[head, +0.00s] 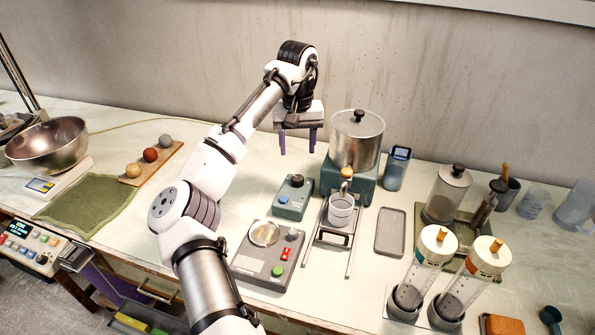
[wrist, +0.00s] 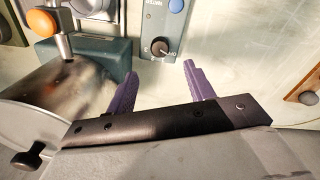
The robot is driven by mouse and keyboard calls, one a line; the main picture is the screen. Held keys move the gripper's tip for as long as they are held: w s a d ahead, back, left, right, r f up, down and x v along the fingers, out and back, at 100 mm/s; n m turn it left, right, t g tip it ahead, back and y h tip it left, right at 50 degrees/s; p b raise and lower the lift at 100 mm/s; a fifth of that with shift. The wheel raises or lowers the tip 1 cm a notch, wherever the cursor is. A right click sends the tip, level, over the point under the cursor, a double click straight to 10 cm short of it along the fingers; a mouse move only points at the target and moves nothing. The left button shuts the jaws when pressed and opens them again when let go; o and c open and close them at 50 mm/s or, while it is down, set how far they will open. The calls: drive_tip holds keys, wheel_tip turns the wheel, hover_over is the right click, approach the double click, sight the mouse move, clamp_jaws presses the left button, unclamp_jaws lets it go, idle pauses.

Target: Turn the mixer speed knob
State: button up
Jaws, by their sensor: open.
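A small teal control box (head: 286,209) stands on the bench below my gripper. It has a dark round knob (head: 297,181) at its back end and a blue button (head: 284,199) nearer the front. The wrist view shows the same knob (wrist: 160,47) with a pale pointer mark and a printed scale. My gripper (head: 298,147) is open and empty, its two purple fingers pointing down above and behind the box. In the wrist view, the fingertips (wrist: 160,71) lie either side of the knob's line, apart from it. The exact height gap is unclear.
A lidded metal vessel (head: 358,140) on a teal base stands close to the right of my gripper. A grey control panel (head: 255,262) lies in front of the box, and a cup (head: 341,211) on a metal stand is to its right. Bench left of the box is clear.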

sight(298, 177)
wheel_tip(298, 177, down, 10)
drive_tip(key=shift+w+r+p, duration=0.1)
drive_tip(key=shift+p, duration=0.2)
drive_tip(key=c, duration=1)
drive_tip(key=shift+o, duration=0.2)
